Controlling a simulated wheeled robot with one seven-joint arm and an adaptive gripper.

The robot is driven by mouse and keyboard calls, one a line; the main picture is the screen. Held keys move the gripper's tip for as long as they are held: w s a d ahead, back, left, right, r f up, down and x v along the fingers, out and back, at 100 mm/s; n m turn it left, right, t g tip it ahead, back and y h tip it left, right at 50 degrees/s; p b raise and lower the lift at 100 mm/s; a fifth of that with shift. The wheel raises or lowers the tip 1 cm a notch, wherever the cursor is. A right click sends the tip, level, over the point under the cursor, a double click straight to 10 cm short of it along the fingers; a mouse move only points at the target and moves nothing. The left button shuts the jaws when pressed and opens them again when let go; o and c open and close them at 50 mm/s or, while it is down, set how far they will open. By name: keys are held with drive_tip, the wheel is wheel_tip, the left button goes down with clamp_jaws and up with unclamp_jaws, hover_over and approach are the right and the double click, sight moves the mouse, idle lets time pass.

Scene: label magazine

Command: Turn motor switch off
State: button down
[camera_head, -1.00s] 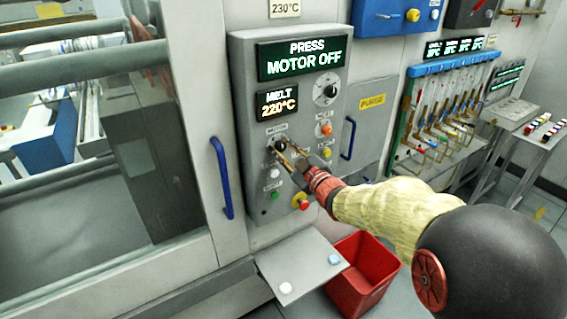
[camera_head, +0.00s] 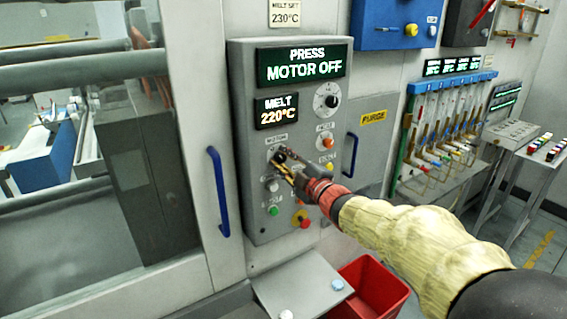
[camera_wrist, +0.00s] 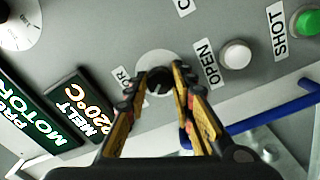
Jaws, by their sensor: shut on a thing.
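The motor switch is a dark round knob on a pale round plate on the grey control panel (camera_head: 248,205). The knob (camera_wrist: 159,80) shows in the wrist view between my fingertips. My gripper (camera_head: 283,158) is shut on the knob, with its fingers on either side. In the head view the fingers hide most of the knob, and its exact angle is hard to tell. The upper display (camera_head: 302,64) reads "PRESS MOTOR OFF". The lower display (camera_head: 276,109) reads "MELT 220°C".
Close by are a white button (camera_wrist: 236,55), a green button (camera_wrist: 305,20) and a red-yellow stop button (camera_head: 301,219). A blue handle (camera_head: 219,191) stands left of the panel, another blue handle (camera_head: 350,155) right. A red bin (camera_head: 372,287) and small shelf sit below.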

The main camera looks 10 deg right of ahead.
drive_tip(key=c, duration=1.5)
unclamp_jaws()
drive_tip(key=v, duration=1.2)
drive_tip(key=shift+f, duration=0.1)
